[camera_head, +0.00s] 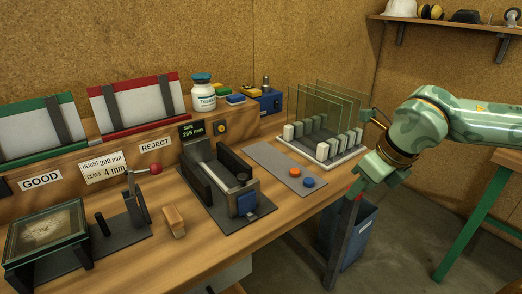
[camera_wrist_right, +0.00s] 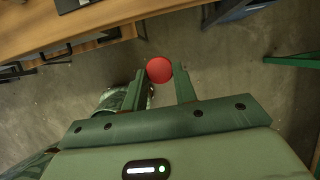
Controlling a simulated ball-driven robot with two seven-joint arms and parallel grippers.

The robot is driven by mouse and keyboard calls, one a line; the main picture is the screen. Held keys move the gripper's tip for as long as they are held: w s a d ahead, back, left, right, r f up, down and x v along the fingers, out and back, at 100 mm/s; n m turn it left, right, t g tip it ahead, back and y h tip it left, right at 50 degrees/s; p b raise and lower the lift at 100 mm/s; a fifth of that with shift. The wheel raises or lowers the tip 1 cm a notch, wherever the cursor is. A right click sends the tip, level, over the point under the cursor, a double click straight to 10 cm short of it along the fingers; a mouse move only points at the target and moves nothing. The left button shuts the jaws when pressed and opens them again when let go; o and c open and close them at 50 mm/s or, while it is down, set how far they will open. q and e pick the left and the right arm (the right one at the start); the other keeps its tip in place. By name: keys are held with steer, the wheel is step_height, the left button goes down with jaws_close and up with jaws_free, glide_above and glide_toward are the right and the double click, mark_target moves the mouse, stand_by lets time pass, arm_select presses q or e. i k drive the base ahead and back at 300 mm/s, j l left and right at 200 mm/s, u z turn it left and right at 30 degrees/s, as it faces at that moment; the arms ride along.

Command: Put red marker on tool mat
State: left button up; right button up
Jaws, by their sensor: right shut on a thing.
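The red marker (camera_wrist_right: 159,70) shows as a round red end between the fingertips of my right gripper in the right wrist view. My right gripper (camera_head: 364,188) is shut on it and hangs off the bench's right end, beside the glass rack. In the head view only a small red bit of the marker (camera_head: 359,197) shows below the fingers. A flat grey mat (camera_head: 266,155), which looks like the tool mat, lies on the bench left of the gripper. An orange disc (camera_head: 295,172) and a blue disc (camera_head: 308,182) sit on its near right part. My left gripper is not in view.
A rack (camera_head: 330,158) with upright glass panes stands behind the mat, close to my right arm. A black clamp fixture with a blue block (camera_head: 247,203) is left of the mat. A blue bin (camera_head: 359,228) stands on the floor below. The mat's middle is bare.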

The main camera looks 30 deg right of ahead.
mark_target(263, 152)
steer(key=i, duration=0.9)
